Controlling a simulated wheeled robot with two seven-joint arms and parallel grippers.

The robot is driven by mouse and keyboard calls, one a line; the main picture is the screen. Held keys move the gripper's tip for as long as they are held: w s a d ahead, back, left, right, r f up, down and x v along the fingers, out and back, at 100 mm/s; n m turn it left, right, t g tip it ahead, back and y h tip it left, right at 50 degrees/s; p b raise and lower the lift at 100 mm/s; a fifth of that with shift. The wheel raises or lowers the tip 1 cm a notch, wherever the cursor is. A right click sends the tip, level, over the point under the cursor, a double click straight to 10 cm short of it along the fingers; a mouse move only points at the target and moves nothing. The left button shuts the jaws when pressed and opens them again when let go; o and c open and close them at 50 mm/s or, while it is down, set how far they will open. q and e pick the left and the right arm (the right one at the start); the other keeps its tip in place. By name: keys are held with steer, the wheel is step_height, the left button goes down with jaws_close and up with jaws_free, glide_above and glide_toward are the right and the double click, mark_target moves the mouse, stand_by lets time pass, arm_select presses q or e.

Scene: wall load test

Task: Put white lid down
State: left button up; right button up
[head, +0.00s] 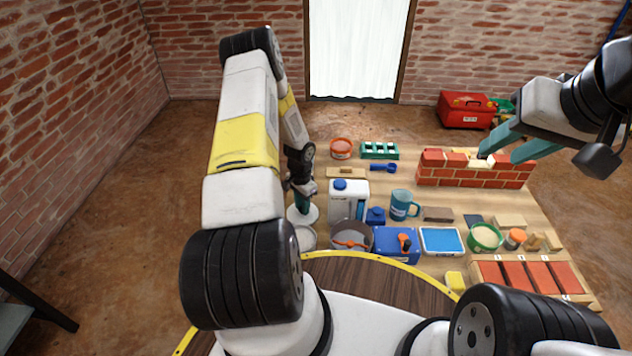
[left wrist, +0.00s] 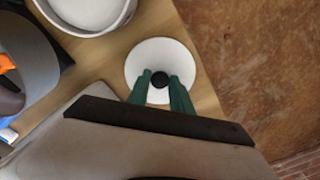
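The white lid (left wrist: 140,57) is a round disc with a black knob (left wrist: 159,80). It also shows in the head view (head: 302,215), at the table's left edge. My left gripper (left wrist: 160,77) has its green fingers on both sides of the knob, and they appear closed on it. Whether the lid touches the table is hard to tell. A white round container (left wrist: 88,14) is beside the lid, and it also shows in the head view (head: 306,238).
The wooden table (head: 430,173) is crowded. A white jug (head: 346,200), a grey bucket (head: 352,237) and a blue box (head: 396,247) stand near the left arm. The brick wall (head: 470,178) is at the back right. The floor left of the table is clear.

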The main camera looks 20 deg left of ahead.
arm_select(q)
steer(key=o, duration=0.3)
steer(key=s+d+r+n+t, duration=0.1)
steer(key=s+d+r, duration=0.1)
steer(key=r, duration=1)
steer(key=s+d+r+n+t, duration=0.1)
steer(key=r, duration=1.2)
steer(key=s+d+r+t, duration=0.1)
steer(key=s+d+r, duration=0.1)
steer(key=r, duration=1)
steer(key=s+d+r+n+t, duration=0.1)
steer(key=s+d+r, duration=0.2)
steer(key=s+r, duration=0.2)
steer(key=s+d+r+n+t+h, duration=0.1)
steer(key=s+d+r, duration=0.1)
steer(key=s+r, duration=0.3)
steer(key=s+d+r+n+t+h, duration=0.1)
steer(key=s+d+r, duration=0.2)
steer(key=s, duration=0.7)
steer(key=shift+d+r+n, duration=0.15)
steer(key=shift+r, duration=0.35)
steer(key=shift+d+r+n, duration=0.15)
steer(key=shift+r, duration=0.35)
